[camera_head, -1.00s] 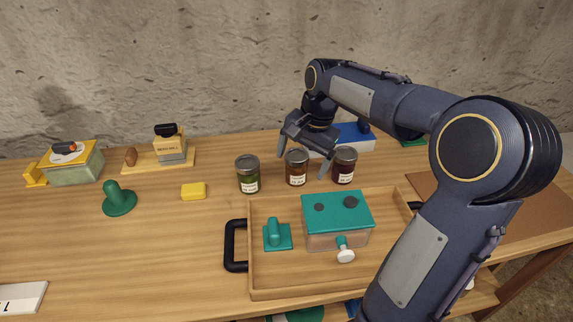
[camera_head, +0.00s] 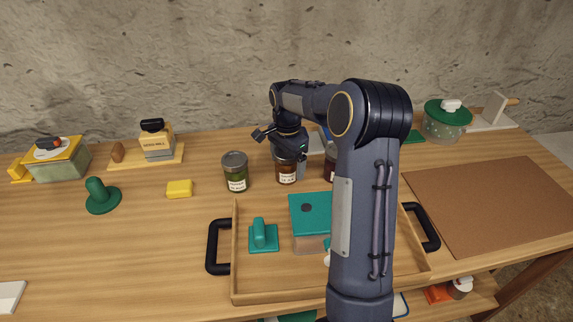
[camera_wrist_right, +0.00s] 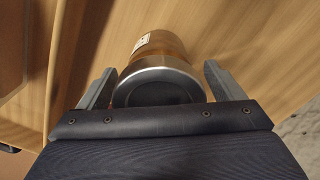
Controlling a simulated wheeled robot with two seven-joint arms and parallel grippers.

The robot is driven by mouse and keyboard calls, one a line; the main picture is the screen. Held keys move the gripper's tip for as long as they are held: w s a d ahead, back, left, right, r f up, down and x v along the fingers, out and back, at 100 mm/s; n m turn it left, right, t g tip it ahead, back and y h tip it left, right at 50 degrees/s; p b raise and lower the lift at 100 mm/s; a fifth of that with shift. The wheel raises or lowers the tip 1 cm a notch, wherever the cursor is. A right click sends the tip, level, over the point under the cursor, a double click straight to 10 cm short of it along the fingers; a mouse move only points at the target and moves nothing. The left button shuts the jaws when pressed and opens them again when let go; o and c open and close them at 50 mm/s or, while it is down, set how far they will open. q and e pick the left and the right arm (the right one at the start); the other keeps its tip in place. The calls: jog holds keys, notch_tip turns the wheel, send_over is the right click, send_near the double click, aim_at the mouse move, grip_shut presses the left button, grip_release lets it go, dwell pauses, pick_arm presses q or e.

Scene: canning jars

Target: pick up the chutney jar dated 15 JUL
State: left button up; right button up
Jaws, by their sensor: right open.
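Each of the first two has a white label, too small to read for a date. My right gripper (camera_head: 288,154) is open at the top of the middle jar. In the right wrist view, the gripper (camera_wrist_right: 160,74) has one finger on each side of the middle jar's silver lid (camera_wrist_right: 158,82). My left gripper is out of view.
A yellow block (camera_head: 179,188) sits left of the jars. A brown mat (camera_head: 490,205) lies at right.

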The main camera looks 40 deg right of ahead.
jog(key=shift+f, duration=0.25)
jog(key=c, duration=1.3)
jog(key=shift+c, duration=0.2)
jog(key=shift+r, duration=0.2)
